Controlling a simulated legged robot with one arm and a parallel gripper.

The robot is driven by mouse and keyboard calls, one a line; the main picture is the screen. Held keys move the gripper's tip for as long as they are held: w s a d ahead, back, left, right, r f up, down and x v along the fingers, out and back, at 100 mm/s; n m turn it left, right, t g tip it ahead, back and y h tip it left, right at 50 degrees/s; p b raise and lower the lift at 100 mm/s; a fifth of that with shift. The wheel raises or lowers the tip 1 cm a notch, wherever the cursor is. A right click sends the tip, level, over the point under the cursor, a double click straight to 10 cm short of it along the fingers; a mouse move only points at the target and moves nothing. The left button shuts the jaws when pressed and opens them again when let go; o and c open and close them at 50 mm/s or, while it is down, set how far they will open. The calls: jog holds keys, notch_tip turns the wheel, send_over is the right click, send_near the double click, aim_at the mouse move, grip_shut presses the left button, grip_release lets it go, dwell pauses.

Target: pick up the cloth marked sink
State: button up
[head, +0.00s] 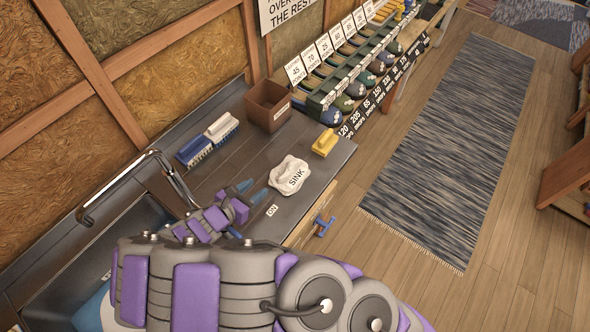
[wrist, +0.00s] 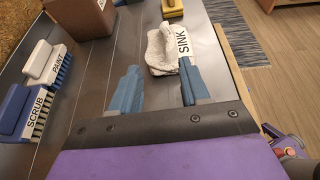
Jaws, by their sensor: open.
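The white crumpled cloth marked SINK (head: 289,174) lies on the dark counter (head: 240,159), right of the brushes. In the wrist view the cloth (wrist: 163,52) is just beyond my fingertips, with its SINK label beside the right finger. My gripper (head: 250,192) is low over the counter on the near left side of the cloth. In the wrist view my gripper (wrist: 160,75) has its two blue fingers spread apart with nothing between them. The right finger overlaps the label in the picture; I cannot tell whether it touches.
A blue brush marked SCRUB (wrist: 30,108) and a white brush marked PAINT (wrist: 50,68) stand at left. A brown box (head: 268,106) and a yellow brush (head: 324,143) are behind the cloth. A faucet (head: 125,182) rises at left. The counter edge is close on the right.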

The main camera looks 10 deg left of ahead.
aim_at(287, 169)
jog(key=x, duration=0.4)
jog(key=b+x, duration=0.1)
jog(key=x, duration=0.2)
jog(key=b+x, duration=0.1)
jog(key=x, duration=0.3)
jog(key=shift+w+d+f, duration=0.1)
jog(key=shift+w+d, duration=0.05)
jog(key=shift+d, duration=0.35)
jog(key=shift+w+f+b, duration=0.15)
jog(key=shift+w+b, duration=0.15)
jog(key=shift+w, duration=0.05)
jog(key=x, duration=0.2)
jog(key=b+x, duration=0.1)
jog(key=x, duration=0.1)
jog(key=shift+d+f, duration=0.2)
jog(key=shift+d, duration=0.25)
jog(key=shift+w+d, duration=0.15)
jog(key=shift+w, duration=0.2)
jog(key=shift+a+f, duration=0.1)
jog(key=shift+a, duration=0.1)
jog(key=shift+c, duration=1.4)
jog(key=shift+d, duration=0.1)
grip_shut()
